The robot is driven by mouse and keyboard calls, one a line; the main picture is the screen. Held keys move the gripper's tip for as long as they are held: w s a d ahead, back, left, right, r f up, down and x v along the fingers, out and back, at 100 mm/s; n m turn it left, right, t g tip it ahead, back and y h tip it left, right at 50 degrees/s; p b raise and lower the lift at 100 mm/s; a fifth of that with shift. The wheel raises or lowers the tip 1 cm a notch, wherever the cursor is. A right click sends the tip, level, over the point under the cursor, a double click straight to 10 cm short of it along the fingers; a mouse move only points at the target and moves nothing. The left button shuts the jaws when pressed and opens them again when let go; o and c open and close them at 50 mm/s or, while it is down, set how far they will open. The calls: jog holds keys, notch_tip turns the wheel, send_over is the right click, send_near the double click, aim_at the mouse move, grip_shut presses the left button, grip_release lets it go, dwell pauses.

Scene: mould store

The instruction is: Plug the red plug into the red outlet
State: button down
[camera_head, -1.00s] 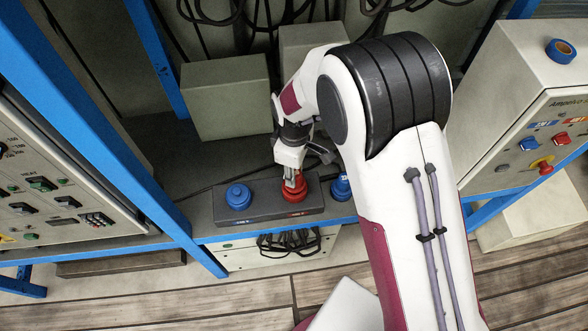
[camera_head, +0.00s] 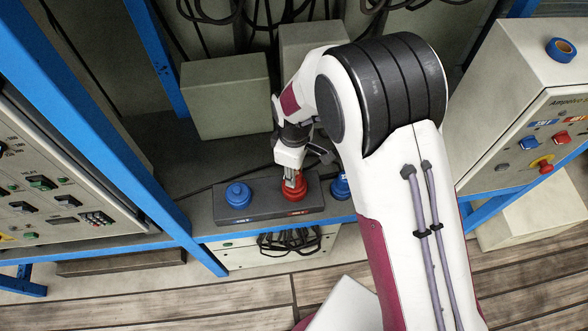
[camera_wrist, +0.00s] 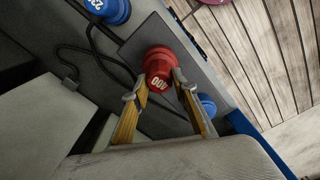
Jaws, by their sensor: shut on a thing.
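My gripper (camera_head: 289,173) is over the dark grey outlet block and shut on the red plug (camera_wrist: 157,79), with one finger on each side of it in the wrist view. The plug bears a white number and shows in the head view too (camera_head: 297,184). It is lined up with the red outlet (camera_wrist: 163,55) on the block, and the two reds run together. I cannot tell how deep the plug sits. In the head view the fingers partly cover the plug, and the outlet (camera_head: 293,203) shows only at its lower rim.
The outlet block (camera_head: 262,209) also carries a blue outlet (camera_head: 238,195) to the left. A blue plug (camera_head: 341,188) stands just right of the block, with a black cable nearby in the wrist view (camera_wrist: 92,45). Grey boxes (camera_head: 225,97) stand behind. Blue frame posts (camera_head: 110,135) and control cabinets flank the shelf.

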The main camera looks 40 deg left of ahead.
jog(key=shift+f, duration=0.4)
dwell(0.5)
jog(key=c, duration=1.1)
grip_release()
jog(key=shift+r, duration=0.1)
jog(key=shift+r, duration=3.65)
jog(key=shift+m, duration=0.3)
